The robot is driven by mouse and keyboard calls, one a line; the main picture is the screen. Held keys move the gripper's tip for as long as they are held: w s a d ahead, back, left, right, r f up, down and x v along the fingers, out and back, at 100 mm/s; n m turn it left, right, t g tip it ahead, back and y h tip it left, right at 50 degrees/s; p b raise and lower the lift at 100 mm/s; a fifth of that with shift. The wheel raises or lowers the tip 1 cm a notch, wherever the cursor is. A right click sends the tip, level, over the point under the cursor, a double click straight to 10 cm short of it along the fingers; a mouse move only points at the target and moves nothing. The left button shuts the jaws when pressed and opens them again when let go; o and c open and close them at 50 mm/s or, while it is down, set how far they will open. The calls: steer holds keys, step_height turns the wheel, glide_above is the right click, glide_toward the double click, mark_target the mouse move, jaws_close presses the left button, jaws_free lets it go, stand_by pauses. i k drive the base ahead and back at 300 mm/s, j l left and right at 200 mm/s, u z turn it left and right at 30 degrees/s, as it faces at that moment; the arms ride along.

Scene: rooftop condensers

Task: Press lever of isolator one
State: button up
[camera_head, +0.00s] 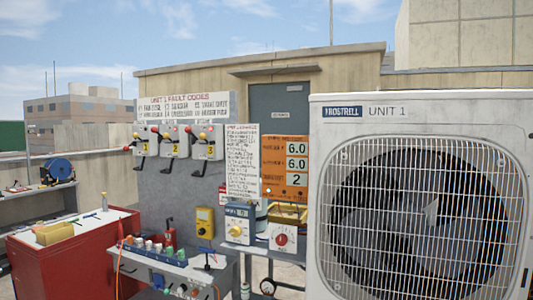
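Isolator one (145,139) is the leftmost of three grey boxes on a grey panel, with a yellow label "1". A dark lever (139,164) hangs at its lower front, angled down to the left. Small red and yellow knobs show at its left side and top. Isolator two (174,140) and isolator three (208,141) sit to its right, each with a similar dark lever below. My gripper is not in this view, and nothing is seen touching the lever.
A bench (165,270) with coloured parts stands below the isolators. A red cabinet (65,262) is at lower left. A large condenser labelled "UNIT 1" (420,200) fills the right side. Meters (240,225) and an orange display board (286,165) stand between.

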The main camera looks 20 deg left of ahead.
mark_target(125, 148)
steer(key=u, duration=1.5)
steer(key=i+u, duration=0.1)
steer(key=i+j, duration=0.2)
steer(key=i, duration=0.3)
steer(key=i+j, duration=0.2)
steer(key=i, duration=0.35)
steer(key=i+j, duration=0.25)
steer(key=i, duration=0.25)
steer(key=i+j+z, duration=0.1)
steer(key=i, duration=0.4)
steer(key=i+j, duration=0.35)
steer(key=i, duration=0.15)
steer(key=i+j, duration=0.25)
steer(key=i, duration=0.25)
